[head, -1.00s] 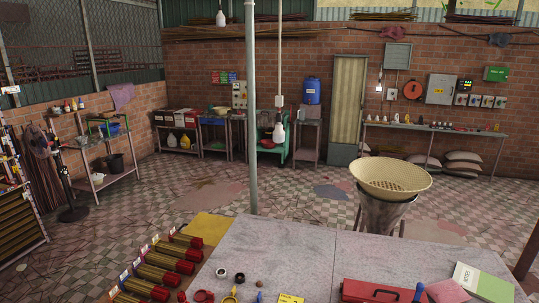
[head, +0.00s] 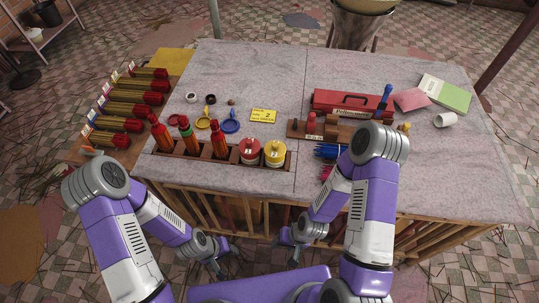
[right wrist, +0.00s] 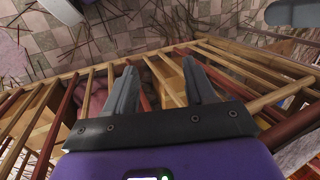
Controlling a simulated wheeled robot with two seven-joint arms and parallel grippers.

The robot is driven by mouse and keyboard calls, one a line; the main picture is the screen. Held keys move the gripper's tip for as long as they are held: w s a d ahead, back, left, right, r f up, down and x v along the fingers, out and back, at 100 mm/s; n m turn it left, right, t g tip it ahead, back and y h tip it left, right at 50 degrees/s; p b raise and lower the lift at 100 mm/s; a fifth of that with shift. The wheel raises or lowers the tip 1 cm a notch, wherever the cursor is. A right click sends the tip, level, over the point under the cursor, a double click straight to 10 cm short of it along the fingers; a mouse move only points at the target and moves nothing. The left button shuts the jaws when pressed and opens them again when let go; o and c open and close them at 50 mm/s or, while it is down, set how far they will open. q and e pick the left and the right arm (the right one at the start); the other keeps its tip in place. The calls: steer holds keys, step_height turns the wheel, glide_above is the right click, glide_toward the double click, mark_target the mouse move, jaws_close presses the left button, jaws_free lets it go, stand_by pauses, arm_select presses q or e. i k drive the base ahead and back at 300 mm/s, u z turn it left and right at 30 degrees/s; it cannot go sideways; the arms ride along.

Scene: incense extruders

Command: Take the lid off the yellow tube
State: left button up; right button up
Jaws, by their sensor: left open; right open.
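The yellow tube (head: 275,155) stands upright at the right end of a wooden rack (head: 215,164) near the table's front edge. Its round yellow top carries a white label reading 2; the lid appears to be on. A similar red tube (head: 250,152) stands directly left of it. My left gripper (head: 224,264) is open and empty, low in front of the table, left of the yellow tube. My right gripper (head: 284,252) is open and empty, below the table's front edge. In the right wrist view its fingers (right wrist: 160,88) are apart before wooden slats.
A red toolbox (head: 345,103) and wooden block stand (head: 305,130) are to the right.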

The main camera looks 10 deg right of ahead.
mark_target(274, 149)
steer(key=u, duration=1.95)
steer(key=k, duration=0.9)
steer(key=z, duration=1.1)
steer(key=i, duration=0.4)
steer(key=u, duration=0.2)
